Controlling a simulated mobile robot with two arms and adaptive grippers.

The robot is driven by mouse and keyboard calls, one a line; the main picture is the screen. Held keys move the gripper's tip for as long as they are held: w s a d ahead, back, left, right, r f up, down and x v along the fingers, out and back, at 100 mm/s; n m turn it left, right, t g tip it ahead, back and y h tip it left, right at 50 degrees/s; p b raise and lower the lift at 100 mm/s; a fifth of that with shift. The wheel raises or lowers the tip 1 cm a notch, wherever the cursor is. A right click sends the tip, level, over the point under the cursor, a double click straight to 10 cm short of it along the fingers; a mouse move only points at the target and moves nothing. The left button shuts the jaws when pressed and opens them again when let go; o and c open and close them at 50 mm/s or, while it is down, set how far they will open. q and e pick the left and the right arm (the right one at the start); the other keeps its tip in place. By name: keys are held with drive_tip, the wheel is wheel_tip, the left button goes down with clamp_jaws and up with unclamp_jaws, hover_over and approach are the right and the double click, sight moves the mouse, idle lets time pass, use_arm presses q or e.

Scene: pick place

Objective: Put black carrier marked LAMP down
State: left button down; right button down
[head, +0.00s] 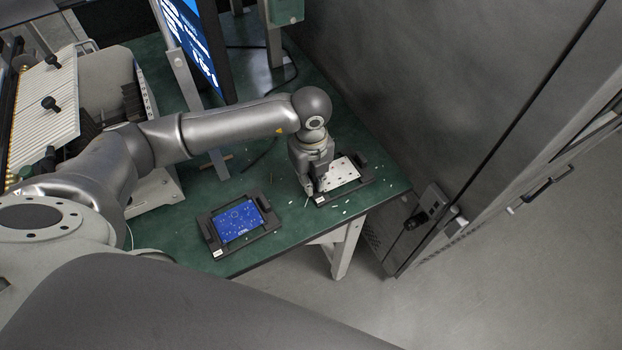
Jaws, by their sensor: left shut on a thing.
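A black carrier (347,191) with a white board in it is at the right end of the green table, near the front corner. My left gripper (312,190) points down at its left side and is shut on it. The gripper covers part of that side, and the fingertips are hard to make out. The small white label on the carrier is too small to read. The carrier looks level, on or just above the tabletop; I cannot tell if it touches. My right gripper is not in view.
A second black carrier (267,212) with a blue board lies on the green table (290,238) to the left. Small white pieces are scattered around the held carrier. A monitor (190,38) stands behind. A grey cabinet (430,90) stands close on the right.

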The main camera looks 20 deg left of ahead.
use_arm(q)
drive_tip(key=shift+f, duration=0.1)
drive_tip(key=c, duration=1.5)
unclamp_jaws()
drive_tip(key=shift+w+r, duration=0.1)
drive_tip(key=shift+r, duration=0.45)
wheel_tip(320, 180, up, 11)
drive_tip(key=shift+r+b, duration=0.1)
drive_tip(key=shift+b, duration=0.5)
drive_tip(key=shift+s, duration=0.2)
